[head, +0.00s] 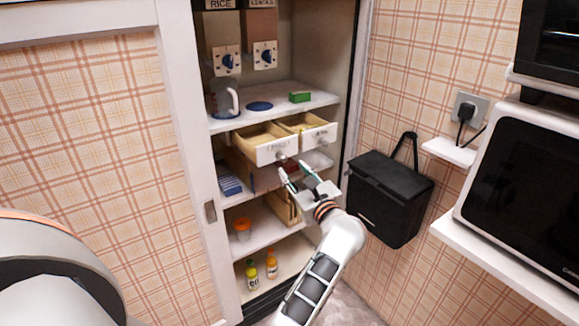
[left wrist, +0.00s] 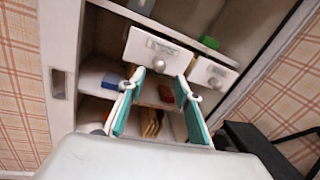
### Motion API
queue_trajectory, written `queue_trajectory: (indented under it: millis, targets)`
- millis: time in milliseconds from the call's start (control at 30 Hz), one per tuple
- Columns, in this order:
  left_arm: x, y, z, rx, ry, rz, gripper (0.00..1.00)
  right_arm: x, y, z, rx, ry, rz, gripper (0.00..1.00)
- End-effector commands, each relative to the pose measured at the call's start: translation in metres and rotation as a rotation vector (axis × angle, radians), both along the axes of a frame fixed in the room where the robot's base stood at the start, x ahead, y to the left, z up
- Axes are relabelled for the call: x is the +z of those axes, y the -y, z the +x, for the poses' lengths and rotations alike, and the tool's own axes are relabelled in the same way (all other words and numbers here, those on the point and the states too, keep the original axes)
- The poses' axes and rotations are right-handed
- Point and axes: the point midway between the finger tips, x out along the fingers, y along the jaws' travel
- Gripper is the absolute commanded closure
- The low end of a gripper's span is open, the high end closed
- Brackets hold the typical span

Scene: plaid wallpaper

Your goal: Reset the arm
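My left gripper (head: 293,169) is in front of the open cupboard, just below and in front of two pulled-out white drawers. Its teal-lined fingers are spread apart with nothing held between them, as the left wrist view (left wrist: 160,80) also shows. The left drawer (head: 272,152) has a label and a round knob. In the left wrist view, this drawer front (left wrist: 152,48) lies beyond the fingertips, its knob seen between them. I cannot tell whether a fingertip touches it. The right drawer (head: 320,137) is also pulled out. My right gripper is not in view.
Cupboard shelves hold a grey jug (head: 227,98), a green box (head: 299,97), an orange tub (head: 242,229) and bottles (head: 271,264). A black box (head: 388,199) hangs on the wall to the right. A microwave (head: 525,190) stands on a white shelf further right.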

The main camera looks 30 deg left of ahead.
Motion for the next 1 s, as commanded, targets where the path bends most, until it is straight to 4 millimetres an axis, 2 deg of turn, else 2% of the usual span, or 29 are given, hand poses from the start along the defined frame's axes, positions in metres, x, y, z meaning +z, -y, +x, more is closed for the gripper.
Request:
queue_trajectory:
  millis: [200,767,867,967,1000]
  targets:
    - [0.0,0.013,-0.009,0.0,0.0,0.0,0.67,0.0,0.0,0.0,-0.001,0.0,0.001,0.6]
    - [0.0,0.013,-0.011,-0.001,-0.011,0.023,0.67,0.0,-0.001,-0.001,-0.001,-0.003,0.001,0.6]
    - [0.003,0.011,-0.018,-0.021,-0.073,0.157,0.67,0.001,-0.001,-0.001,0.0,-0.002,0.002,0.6]
    - [0.007,0.018,-0.03,-0.063,-0.212,0.437,0.67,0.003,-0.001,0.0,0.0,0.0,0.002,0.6]
    - [0.008,0.025,-0.035,-0.085,-0.284,0.583,0.67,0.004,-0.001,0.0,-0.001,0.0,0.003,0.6]
